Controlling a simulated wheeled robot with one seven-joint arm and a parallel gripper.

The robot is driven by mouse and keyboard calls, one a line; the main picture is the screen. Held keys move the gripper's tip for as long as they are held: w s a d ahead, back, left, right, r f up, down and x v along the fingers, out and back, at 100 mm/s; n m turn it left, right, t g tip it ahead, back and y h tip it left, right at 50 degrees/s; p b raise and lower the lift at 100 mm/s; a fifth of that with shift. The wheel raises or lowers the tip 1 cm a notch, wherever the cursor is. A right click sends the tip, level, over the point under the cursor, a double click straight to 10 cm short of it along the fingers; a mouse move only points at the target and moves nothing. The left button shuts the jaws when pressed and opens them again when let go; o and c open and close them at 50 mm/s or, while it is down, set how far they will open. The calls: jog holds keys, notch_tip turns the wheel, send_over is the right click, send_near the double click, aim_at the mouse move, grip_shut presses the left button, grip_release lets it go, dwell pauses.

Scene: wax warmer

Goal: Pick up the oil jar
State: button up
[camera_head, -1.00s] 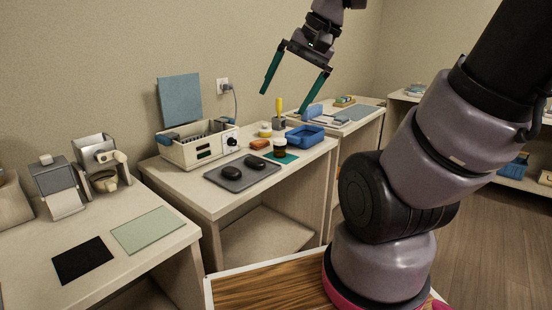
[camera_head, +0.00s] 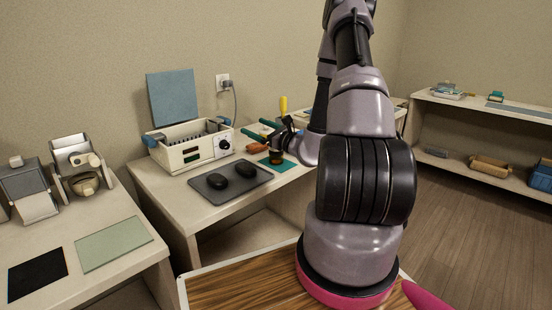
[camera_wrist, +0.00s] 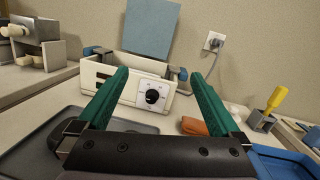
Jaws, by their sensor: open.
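The oil jar (camera_head: 276,157), a small dark amber jar, stands upright on a teal mat (camera_head: 291,164) on the middle table. My gripper (camera_head: 258,128) is open and level, just above and behind the jar in the head view, its green fingers pointing left towards the wax warmer (camera_head: 190,158). In the wrist view my gripper (camera_wrist: 158,74) shows its two fingers wide apart with nothing between them except the warmer's dial (camera_wrist: 152,96) in the background. The jar does not show in the wrist view.
A dark tray (camera_head: 212,202) with two black stones lies left of the mat. A yellow-handled tool (camera_wrist: 276,100) stands to the right, and a blue tray (camera_wrist: 285,163) is near the wrist view's lower right.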

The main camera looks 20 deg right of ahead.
aim_at(276, 154)
jog(key=d+f+m+h, duration=0.2)
jog(key=d+f+h, duration=0.1)
jog(key=f, duration=0.1)
jog(key=s+d+f+m+h, duration=0.1)
jog(key=d+f+m+h, duration=0.1)
jog(key=d+f+h, duration=0.1)
jog(key=d+f+m+h, duration=0.3)
jog(key=d+f, duration=0.1)
jog(key=f, duration=0.1)
jog(key=shift+s+t, duration=0.15)
jog(key=shift+t, duration=0.25)
jog(key=shift+m+h, duration=0.3)
jog(key=w, duration=0.3)
jog(key=w+d, duration=0.1)
jog(key=w, duration=0.1)
jog(key=shift+f, duration=0.2)
jog(key=w, duration=0.5)
jog(key=shift+w+a+r, duration=0.2)
jog(key=shift+w+a, duration=0.05)
jog(key=shift+w, duration=0.05)
jog(key=shift+c, duration=0.3)
jog(key=c, duration=1.4)
